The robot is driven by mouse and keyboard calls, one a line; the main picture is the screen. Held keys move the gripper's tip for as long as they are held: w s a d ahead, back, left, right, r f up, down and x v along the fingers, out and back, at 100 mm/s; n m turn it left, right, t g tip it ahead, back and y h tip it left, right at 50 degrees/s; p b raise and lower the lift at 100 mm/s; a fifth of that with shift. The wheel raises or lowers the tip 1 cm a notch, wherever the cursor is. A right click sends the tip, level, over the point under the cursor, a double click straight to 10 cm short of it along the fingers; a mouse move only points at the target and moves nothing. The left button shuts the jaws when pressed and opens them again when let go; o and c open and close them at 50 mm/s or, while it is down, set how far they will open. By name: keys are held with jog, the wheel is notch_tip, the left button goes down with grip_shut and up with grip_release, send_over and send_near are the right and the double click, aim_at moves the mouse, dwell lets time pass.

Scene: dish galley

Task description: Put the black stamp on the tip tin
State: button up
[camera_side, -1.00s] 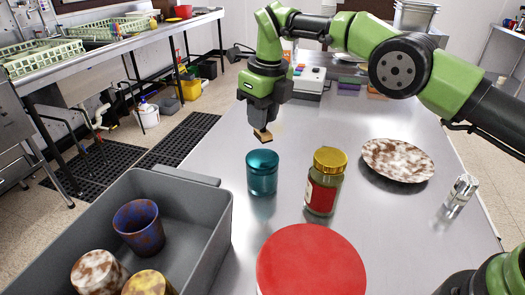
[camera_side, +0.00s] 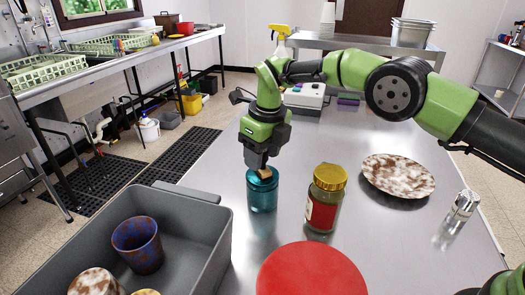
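The teal lidded tin (camera_side: 262,196), which I take to be the tip tin, stands upright on the steel table. My gripper (camera_side: 263,168) points down right above its lid. It is shut on a small block, tan (camera_side: 265,174) where it shows, which I take to be the stamp; its black part is hard to make out. The block overlaps the tin's lid in the picture. I cannot tell whether it touches the lid. My fingers hide most of the block.
A jar with a gold lid (camera_side: 323,205) stands close right of the tin. A grey bin (camera_side: 205,240) with cups is at left, and a red round thing (camera_side: 312,272) in front. A mottled plate (camera_side: 398,177) and a shaker (camera_side: 462,206) are at right.

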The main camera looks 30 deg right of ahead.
aim_at(266, 152)
jog(key=shift+r, duration=0.1)
jog(key=shift+s+d+r, duration=0.1)
jog(key=shift+s+r, duration=0.1)
jog(key=shift+r, duration=1.8)
jog(key=shift+s+d+r, duration=0.1)
jog(key=shift+s+r, duration=0.1)
jog(key=shift+r, duration=1.75)
jog(key=s+d+r+n+t+y, duration=0.1)
jog(key=s+d+r+n+t, duration=0.1)
jog(key=s+d+r+n, duration=0.4)
jog(key=s+d+r+n+t, duration=0.1)
jog(key=s+d+r+n, duration=0.1)
jog(key=s+r+n, duration=0.65)
jog(key=s+d+f+n+t, duration=0.1)
jog(key=s+n, duration=0.5)
jog(key=s, duration=0.1)
jog(key=s+d+f+n+t, duration=0.2)
jog(key=s+n, duration=0.5)
jog(key=s, duration=0.1)
jog(key=shift+s, duration=0.3)
